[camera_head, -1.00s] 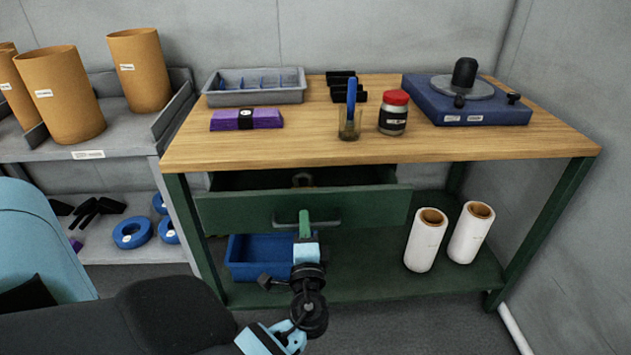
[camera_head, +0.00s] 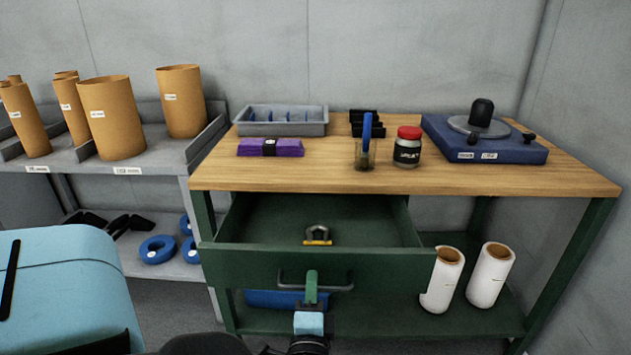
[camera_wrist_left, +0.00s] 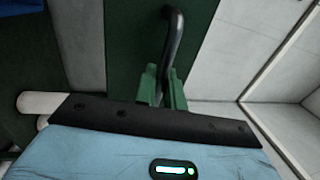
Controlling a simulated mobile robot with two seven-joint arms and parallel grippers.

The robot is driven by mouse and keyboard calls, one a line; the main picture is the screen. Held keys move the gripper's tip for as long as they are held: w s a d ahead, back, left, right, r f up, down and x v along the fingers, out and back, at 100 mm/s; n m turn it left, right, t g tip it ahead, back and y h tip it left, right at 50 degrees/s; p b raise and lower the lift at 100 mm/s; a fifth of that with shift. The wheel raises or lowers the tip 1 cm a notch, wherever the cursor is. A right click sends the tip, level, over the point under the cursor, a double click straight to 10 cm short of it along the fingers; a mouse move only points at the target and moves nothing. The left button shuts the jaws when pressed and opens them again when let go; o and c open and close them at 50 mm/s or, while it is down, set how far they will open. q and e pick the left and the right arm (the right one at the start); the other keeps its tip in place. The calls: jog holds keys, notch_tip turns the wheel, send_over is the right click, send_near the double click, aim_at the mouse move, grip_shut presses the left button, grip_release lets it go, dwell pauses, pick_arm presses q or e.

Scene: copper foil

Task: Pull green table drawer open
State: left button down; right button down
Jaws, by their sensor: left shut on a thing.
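The green drawer (camera_head: 375,275) of the wood-topped table (camera_head: 330,180) stands well out from the frame, and its inside shows. A small metal object with a yellow base (camera_head: 318,236) lies in it. My left gripper (camera_head: 311,284) is shut on the dark bar handle (camera_head: 285,286) at the drawer's front. In the left wrist view the green fingers (camera_wrist_left: 163,86) close around the handle (camera_wrist_left: 175,35), with the green drawer front (camera_wrist_left: 135,45) behind. My right gripper is not in view.
On the tabletop are a grey tray (camera_head: 280,132), a purple bundle (camera_head: 285,148), a red-lidded jar (camera_head: 407,148) and a blue device (camera_head: 500,150). White rolls (camera_head: 443,280) and a partly hidden blue bin (camera_head: 270,299) sit on the lower shelf. Cardboard tubes (camera_head: 110,120) stand at left.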

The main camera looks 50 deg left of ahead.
pick_arm(q)
jog(key=r+b+v, duration=0.1)
jog(key=v, duration=0.5)
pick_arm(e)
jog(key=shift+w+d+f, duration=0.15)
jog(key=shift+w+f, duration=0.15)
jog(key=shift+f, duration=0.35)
pick_arm(q)
jog(key=shift+s+d, duration=0.1)
jog(key=shift+d, duration=0.05)
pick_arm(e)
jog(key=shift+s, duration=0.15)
pick_arm(q)
jog(key=c, duration=1.6)
grip_release()
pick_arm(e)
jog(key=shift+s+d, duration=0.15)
